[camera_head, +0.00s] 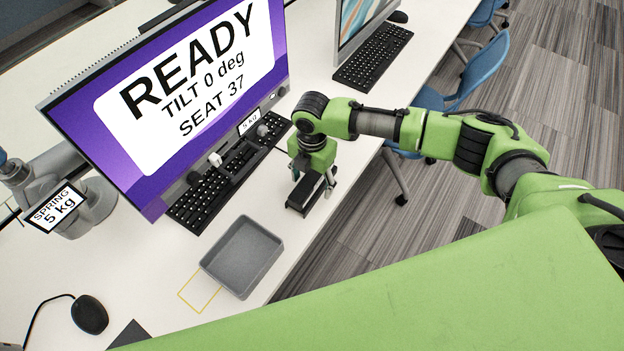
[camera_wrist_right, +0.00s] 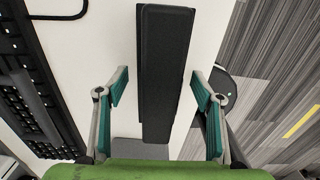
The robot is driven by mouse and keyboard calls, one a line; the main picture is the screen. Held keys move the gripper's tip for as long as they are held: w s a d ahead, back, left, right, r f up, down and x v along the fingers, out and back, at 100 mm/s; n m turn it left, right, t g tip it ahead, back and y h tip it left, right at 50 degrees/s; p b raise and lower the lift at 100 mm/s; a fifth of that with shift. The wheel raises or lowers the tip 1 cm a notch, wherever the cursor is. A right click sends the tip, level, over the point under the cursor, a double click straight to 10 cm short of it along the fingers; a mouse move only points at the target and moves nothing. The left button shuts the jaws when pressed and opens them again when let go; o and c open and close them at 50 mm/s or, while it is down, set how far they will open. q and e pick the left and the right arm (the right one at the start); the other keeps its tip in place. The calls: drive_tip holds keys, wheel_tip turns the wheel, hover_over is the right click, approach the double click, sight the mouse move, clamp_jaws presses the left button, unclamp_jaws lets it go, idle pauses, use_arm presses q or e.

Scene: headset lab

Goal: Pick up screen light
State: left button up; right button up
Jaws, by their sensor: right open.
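A long black bar, which I take to be the screen light (camera_head: 302,198), lies near the table's right edge in the head view. In the right wrist view the black bar (camera_wrist_right: 165,75) runs lengthwise between the fingers. My right gripper (camera_head: 313,179) points down over the bar in the head view. In the wrist view the right gripper (camera_wrist_right: 160,82) is open, with one finger on each side of the bar and gaps visible. The gripper hides part of the bar in the head view. My left gripper is not in view.
A large monitor (camera_head: 190,85) reads READY, TILT 0 deg, SEAT 37. A black keyboard (camera_head: 205,195) lies before it. A grey tray (camera_head: 240,258) is empty near the front edge. A sign (camera_head: 55,207) reads SPRING 5 kg. A mouse (camera_head: 90,314) is at lower left. Blue chairs (camera_head: 480,70) stand right.

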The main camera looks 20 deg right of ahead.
clamp_jaws()
drive_tip(key=shift+w+r, duration=0.1)
drive_tip(key=shift+w, duration=0.05)
drive_tip(key=shift+r, duration=0.1)
